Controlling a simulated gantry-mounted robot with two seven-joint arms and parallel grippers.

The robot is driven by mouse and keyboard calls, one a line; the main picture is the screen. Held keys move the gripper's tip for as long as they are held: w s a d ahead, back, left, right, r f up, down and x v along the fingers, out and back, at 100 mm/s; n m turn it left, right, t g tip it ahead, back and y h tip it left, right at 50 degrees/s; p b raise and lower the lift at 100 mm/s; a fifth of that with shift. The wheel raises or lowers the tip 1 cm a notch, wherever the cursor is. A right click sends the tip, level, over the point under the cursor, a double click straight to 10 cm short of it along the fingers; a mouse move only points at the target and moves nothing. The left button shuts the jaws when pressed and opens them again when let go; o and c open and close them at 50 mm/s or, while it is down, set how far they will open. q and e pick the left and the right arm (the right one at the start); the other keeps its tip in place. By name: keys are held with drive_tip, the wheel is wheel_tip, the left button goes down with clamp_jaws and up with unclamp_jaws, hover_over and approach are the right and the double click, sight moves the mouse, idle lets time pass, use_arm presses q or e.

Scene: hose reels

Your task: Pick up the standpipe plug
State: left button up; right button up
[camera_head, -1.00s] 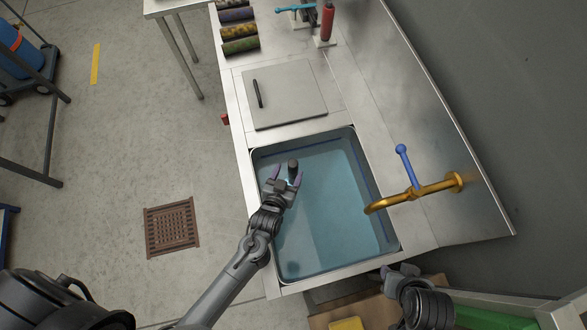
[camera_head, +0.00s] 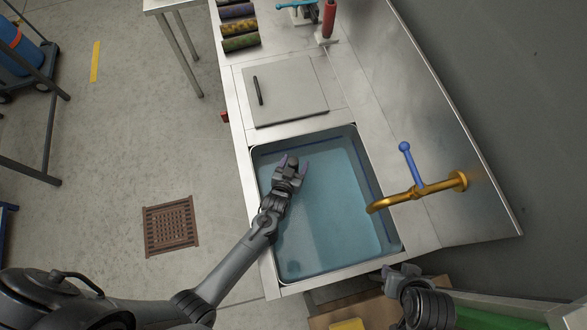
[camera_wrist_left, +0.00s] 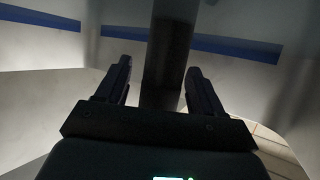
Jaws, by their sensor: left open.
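The standpipe plug (camera_head: 293,161) is a dark upright cylinder in the water-filled sink (camera_head: 340,262), near its far left part. Only its top shows in the head view, and my gripper hides the rest. My left gripper (camera_head: 294,165) is open, with its fingers on either side of the plug. In the left wrist view the plug (camera_wrist_left: 168,50) rises between the two open fingers (camera_wrist_left: 157,82). I cannot tell whether either finger touches it. My right gripper (camera_head: 398,274) is beyond the sink's near right corner, and its jaws are unclear.
A brass tap (camera_head: 420,193) with a blue lever reaches over the sink's right side. A flat grey lid (camera_head: 288,92) with a black handle lies beyond the sink. The sink's middle is free.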

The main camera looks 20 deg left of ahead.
use_arm(q)
drive_tip(key=shift+w+f, duration=0.2)
drive_tip(key=shift+w, duration=0.15)
clamp_jaws()
